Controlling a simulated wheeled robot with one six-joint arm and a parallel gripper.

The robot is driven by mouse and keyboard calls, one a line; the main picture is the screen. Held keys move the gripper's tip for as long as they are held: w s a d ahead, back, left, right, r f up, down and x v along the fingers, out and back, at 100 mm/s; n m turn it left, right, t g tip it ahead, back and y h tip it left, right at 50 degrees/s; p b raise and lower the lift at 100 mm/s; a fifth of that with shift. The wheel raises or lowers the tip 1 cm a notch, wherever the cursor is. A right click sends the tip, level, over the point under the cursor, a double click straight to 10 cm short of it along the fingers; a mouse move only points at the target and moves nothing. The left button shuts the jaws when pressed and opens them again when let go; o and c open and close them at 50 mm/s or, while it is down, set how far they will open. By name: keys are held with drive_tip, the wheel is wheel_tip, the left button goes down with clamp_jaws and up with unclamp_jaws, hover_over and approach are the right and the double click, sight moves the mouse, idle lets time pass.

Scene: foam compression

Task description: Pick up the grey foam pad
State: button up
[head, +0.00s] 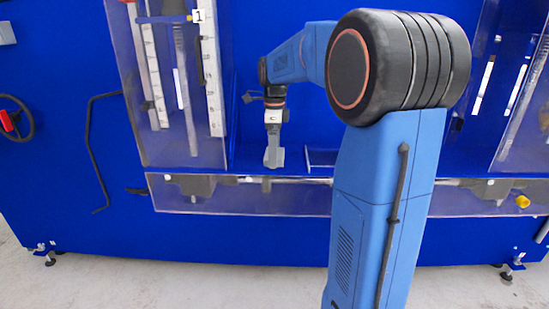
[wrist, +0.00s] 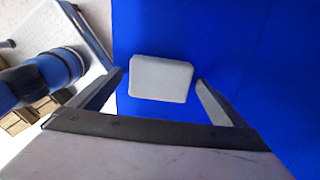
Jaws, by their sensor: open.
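The grey foam pad (wrist: 161,78) shows in the wrist view as a light grey rounded block against a blue surface. It lies ahead of my gripper (wrist: 160,88), between the lines of the two fingers, with a gap on each side. The fingers are spread and nothing is held. In the head view my gripper (head: 273,157) hangs at the blue machine's opening, above the clear front ledge. I cannot make out the pad in the head view.
The blue machine (head: 95,235) fills the head view. Clear guard panels (head: 160,90) stand left of my gripper, and a clear front panel (head: 245,196) runs below it. A black bent handle (head: 91,150) is at the left. Brown boxes (wrist: 15,122) show at the wrist view's left.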

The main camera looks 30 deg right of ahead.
drive_tip(key=c, duration=1.1)
wheel_tip(320, 180, up, 10)
drive_tip(key=shift+r, duration=0.1)
drive_tip(key=o, duration=0.5)
drive_tip(key=shift+c, duration=0.2)
drive_tip(key=c, duration=0.4)
